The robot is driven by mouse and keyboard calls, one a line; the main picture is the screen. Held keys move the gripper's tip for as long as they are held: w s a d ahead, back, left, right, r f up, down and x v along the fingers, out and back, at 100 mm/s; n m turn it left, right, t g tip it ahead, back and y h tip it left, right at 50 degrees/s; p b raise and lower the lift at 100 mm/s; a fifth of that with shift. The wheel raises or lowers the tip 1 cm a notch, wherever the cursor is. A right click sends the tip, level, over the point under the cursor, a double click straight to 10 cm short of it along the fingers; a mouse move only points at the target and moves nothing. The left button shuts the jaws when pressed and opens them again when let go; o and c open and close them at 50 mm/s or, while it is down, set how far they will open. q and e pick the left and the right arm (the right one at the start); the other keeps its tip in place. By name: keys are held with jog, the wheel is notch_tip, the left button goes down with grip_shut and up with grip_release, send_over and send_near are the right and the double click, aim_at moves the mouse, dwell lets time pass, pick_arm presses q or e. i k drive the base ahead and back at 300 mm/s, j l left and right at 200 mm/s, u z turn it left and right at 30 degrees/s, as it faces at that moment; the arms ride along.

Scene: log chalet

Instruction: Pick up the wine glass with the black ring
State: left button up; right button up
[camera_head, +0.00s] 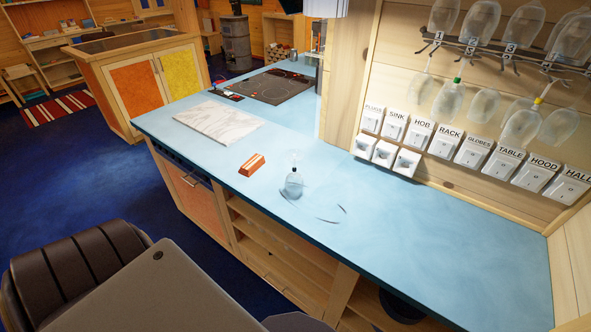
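A clear glass (293,187) stands on the blue counter (420,255), right of the orange block. Its rounded bowl seems to be at the bottom, with a thin stem above it. A small dark band shows where the stem meets the bowl; it looks like a black ring but is very small. Thin dark curved marks lie on the counter just right of this glass; I cannot tell what they are. Other wine glasses hang upside down from the wall rack, one with a green ring (457,80) and one with a yellow ring (538,100). Neither gripper is in view.
An orange block (252,165) and a white marble-like board (218,122) lie on the counter, with a dark hob (268,86) behind. Labelled switches (473,150) line the wall under the rack (480,45). The counter's right part is clear.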

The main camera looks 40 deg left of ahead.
aim_at(294, 182)
jog(key=k+j, duration=0.1)
jog(key=j, duration=0.35)
jog(key=k+j, duration=0.1)
jog(key=j, duration=0.35)
jog(key=k+j, duration=0.1)
jog(key=j, duration=0.35)
jog(key=k+j, duration=0.1)
jog(key=j, duration=0.8)
jog(key=k+j, duration=0.15)
jog(key=j, duration=0.3)
